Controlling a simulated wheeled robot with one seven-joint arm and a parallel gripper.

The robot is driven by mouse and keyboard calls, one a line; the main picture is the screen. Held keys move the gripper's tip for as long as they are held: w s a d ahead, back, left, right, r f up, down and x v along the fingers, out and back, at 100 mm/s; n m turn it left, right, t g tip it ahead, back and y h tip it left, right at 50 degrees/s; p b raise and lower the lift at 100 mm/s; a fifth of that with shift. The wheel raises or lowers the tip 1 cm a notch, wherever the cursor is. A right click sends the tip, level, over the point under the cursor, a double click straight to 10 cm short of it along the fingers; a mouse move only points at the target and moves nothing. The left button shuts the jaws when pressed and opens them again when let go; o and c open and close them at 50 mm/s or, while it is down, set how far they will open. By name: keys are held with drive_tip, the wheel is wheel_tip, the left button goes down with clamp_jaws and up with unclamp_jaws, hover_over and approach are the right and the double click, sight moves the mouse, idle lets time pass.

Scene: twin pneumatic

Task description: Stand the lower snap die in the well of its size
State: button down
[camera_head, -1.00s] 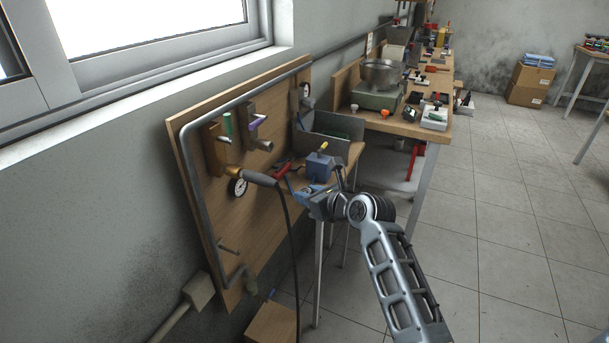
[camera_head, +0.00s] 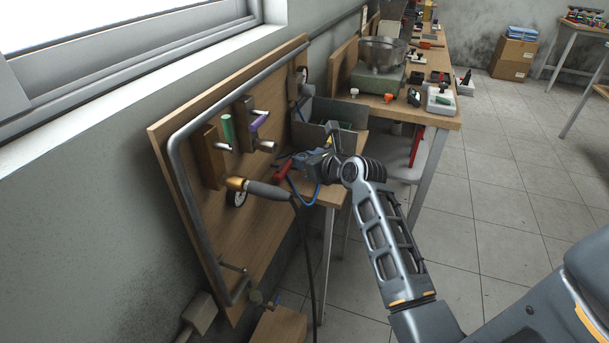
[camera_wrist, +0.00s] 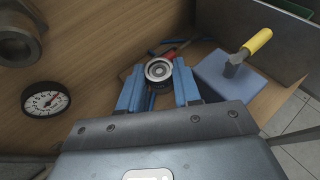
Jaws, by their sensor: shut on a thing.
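My gripper (camera_wrist: 158,88) has its two blue fingers shut on a round dark and metal piece with a ringed face (camera_wrist: 158,70), which looks like the snap die. In the wrist view the ringed face points up toward the camera. In the head view my gripper (camera_head: 312,165) is over the small wooden shelf beside the pegboard, and the die is too small to make out. A blue block (camera_wrist: 228,80) with a yellow-handled lever stands right of the gripper, apart from it. I cannot make out any well for the die.
The wooden board (camera_head: 205,255) carries a bent pipe, brown blocks with green and purple cylinders, and a gauge (camera_wrist: 46,100). A red-handled tool (camera_head: 281,170) lies near the gripper. A grey upright panel (camera_wrist: 255,28) stands behind the shelf. The bench (camera_head: 440,119) with a bowl is farther right.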

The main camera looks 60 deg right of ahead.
sight(306, 187)
drive_tip(key=shift+f+b, duration=0.4)
drive_tip(key=shift+f, duration=2.75)
drive_tip(key=shift+f, duration=0.15)
drive_tip(key=c, duration=1.1)
unclamp_jaws()
